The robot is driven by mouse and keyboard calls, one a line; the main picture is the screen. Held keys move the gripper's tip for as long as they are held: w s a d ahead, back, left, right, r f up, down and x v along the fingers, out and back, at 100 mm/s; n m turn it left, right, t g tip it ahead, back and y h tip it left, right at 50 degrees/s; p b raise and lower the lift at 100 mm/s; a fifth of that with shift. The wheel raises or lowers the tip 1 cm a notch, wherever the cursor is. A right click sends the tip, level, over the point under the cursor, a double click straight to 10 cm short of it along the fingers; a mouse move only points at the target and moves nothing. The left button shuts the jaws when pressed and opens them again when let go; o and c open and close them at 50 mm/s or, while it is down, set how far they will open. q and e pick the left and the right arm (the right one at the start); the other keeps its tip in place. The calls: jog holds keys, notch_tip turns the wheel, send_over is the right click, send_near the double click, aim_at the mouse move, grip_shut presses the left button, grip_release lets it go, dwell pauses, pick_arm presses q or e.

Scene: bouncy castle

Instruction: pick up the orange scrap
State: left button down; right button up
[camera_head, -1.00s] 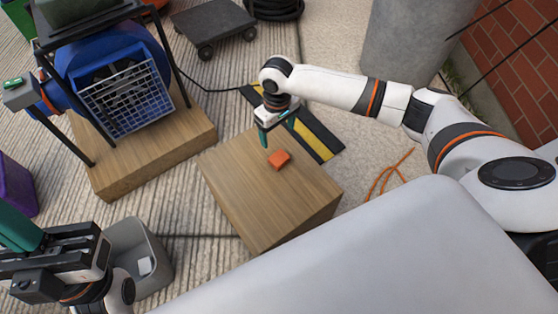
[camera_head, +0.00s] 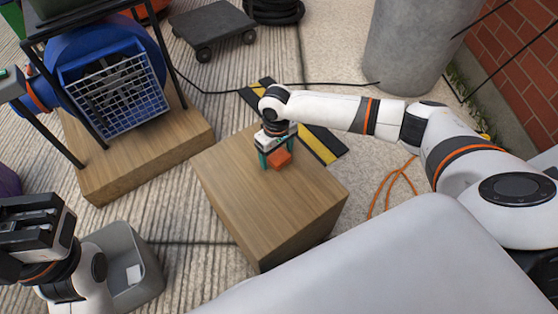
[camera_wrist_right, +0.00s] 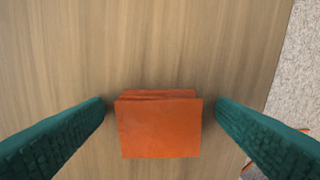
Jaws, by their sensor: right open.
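The orange scrap (camera_head: 280,160) is a small folded piece lying on top of the wooden block (camera_head: 245,195). In the right wrist view the scrap (camera_wrist_right: 158,128) sits between the two teal fingers, with a gap on each side. My right gripper (camera_head: 277,158) is open, low over the block with its fingers either side of the scrap, not closed on it. My left gripper (camera_head: 28,240) is at the lower left, well away from the scrap; its fingertips cannot be made out.
A grey bin (camera_head: 152,278) with a white piece inside stands at the lower left. A blue blower (camera_head: 95,60) on another wooden block (camera_head: 150,155) stands at the upper left.

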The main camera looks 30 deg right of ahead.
jog(key=shift+c, duration=0.3)
jog(key=c, duration=1)
jog(key=shift+r, duration=0.1)
